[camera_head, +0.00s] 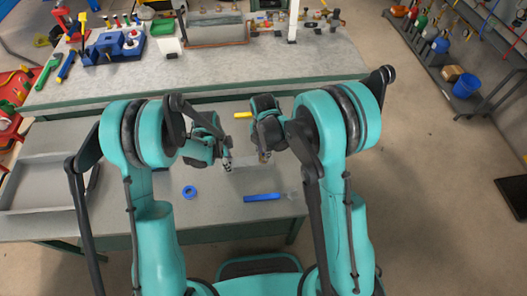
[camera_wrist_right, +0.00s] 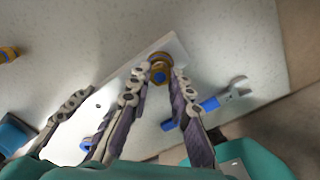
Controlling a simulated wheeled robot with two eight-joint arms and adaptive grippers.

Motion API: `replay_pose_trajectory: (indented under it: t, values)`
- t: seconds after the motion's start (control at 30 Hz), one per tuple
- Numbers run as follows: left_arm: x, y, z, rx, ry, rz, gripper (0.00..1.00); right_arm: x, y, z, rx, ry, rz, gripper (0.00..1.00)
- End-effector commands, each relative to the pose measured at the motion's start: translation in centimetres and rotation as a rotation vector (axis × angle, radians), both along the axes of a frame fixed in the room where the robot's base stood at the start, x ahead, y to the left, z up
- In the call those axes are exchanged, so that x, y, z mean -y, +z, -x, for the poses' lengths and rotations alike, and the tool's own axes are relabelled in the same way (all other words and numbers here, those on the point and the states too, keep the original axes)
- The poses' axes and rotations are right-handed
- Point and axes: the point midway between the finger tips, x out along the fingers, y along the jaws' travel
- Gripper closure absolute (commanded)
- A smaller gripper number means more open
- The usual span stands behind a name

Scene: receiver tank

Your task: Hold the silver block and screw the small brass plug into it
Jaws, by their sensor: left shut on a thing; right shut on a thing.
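The silver block (camera_wrist_right: 178,45) is a long pale bar running diagonally in the right wrist view, partly hidden by fingers. My left gripper (camera_head: 228,166) is shut on it; some of its grey fingers (camera_wrist_right: 68,108) also show left in the wrist view. The small brass plug (camera_wrist_right: 160,72), a gold round piece with a blue centre, sits between the fingertips of my right gripper (camera_head: 264,156), which is shut on it. The plug overlaps the block near its upper end in the wrist view. I cannot tell how deep it sits. In the head view both are largely hidden.
A blue-handled wrench (camera_head: 262,197) and a blue ring (camera_head: 189,192) lie on the near table, with a yellow piece (camera_head: 242,115) behind. A grey tray (camera_head: 40,185) is at left. The far bench (camera_head: 150,85) holds several tools and parts.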

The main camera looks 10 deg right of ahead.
Motion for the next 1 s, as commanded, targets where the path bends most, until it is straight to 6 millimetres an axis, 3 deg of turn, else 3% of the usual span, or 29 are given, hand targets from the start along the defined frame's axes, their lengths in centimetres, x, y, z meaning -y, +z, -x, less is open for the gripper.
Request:
replay_pose_trajectory:
  t: [0.4, 0.43, 0.5, 0.53, 0.83, 1.0]
  values:
    - [0.0, 0.0, 0.0, 0.001, 0.0, 0.0, 1.0, 0.0, -0.2, 0.0, -0.001, -1.306, 0.0, 1.0]
    - [0.0, 0.0, 0.0, 0.001, 0.0, 0.0, 1.0, 0.0, -0.2, 0.0, -0.001, -1.36, 0.0, 0.78]
    - [0.0, 0.0, 0.0, 0.001, 0.0, 0.0, 1.0, 0.0, -0.2, 0.0, -0.001, -1.343, 0.0, 0.6]
    - [0.0, 0.0, 0.0, 0.001, 0.0, 0.0, 1.0, 0.0, -0.2, 0.0, -0.001, -1.342, 0.0, 0.56]
    - [0.0, 0.0, 0.0, 0.001, 0.0, 0.0, 1.0, 0.0, 0.0, 0.0, 0.0, -1.339, -0.001, 0.56]
    - [0.0, 0.0, 0.0, 0.001, 0.0, 0.0, 1.0, 0.0, 2.2, 0.0, 0.0, -1.339, -0.001, 0.56]
